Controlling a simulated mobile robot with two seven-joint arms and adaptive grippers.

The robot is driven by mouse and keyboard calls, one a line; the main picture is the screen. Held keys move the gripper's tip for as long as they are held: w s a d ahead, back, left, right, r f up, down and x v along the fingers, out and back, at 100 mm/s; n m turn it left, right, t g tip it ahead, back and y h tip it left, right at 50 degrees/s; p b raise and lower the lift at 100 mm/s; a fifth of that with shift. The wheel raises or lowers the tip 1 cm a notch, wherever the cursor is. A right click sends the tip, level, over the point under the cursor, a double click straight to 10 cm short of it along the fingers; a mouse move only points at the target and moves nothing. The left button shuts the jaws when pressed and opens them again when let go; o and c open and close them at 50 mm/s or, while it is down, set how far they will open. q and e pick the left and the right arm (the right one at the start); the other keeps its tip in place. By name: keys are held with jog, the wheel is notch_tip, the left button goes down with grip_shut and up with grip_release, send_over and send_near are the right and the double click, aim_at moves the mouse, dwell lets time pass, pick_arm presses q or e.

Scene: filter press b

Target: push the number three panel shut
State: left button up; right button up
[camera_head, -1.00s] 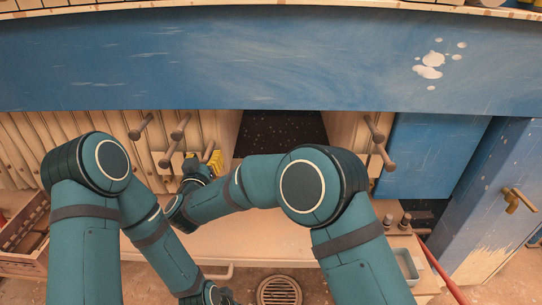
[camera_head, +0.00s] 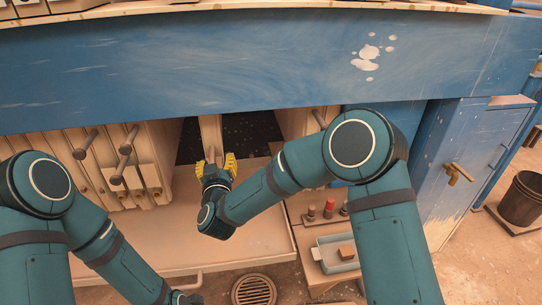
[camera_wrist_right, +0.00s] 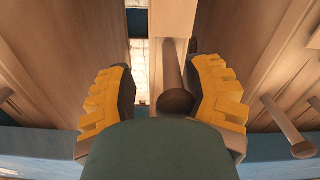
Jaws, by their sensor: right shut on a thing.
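A single pale panel (camera_head: 210,133) stands in the dark gap under the blue beam, apart from the pale plates on both sides. No number is readable on it. My right gripper (camera_head: 216,165), with yellow finger pads, is at this panel's front and shut on its peg handle. In the right wrist view the brown handle (camera_wrist_right: 176,75) lies between the pads of the gripper (camera_wrist_right: 163,68); contact is partly hidden. My left gripper (camera_head: 188,297) barely shows at the bottom edge; its fingers cannot be made out.
A stack of pale plates (camera_head: 65,150) with peg handles fills the left side. Another pale block (camera_head: 297,124) bounds the gap on the right. A blue beam (camera_head: 230,65) crosses above. A tray (camera_head: 338,253), a blue cabinet (camera_head: 455,150) and a bucket (camera_head: 522,198) are right.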

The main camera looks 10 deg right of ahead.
pick_arm(q)
jog(key=r+p, duration=0.2)
jog(key=w+r+p, duration=0.1)
jog(key=r+p, duration=0.1)
jog(key=shift+r, duration=0.15)
pick_arm(e)
jog(key=d, duration=1.5)
jog(key=shift+w, duration=0.3)
pick_arm(q)
notch_tip(320, 180, up, 10)
jog(key=w+p, duration=0.1)
jog(key=p, duration=0.8)
jog(key=shift+w+a+t, duration=0.3)
jog(key=shift+w, duration=0.05)
pick_arm(e)
jog(key=s, duration=1.6)
jog(key=shift+d, duration=0.25)
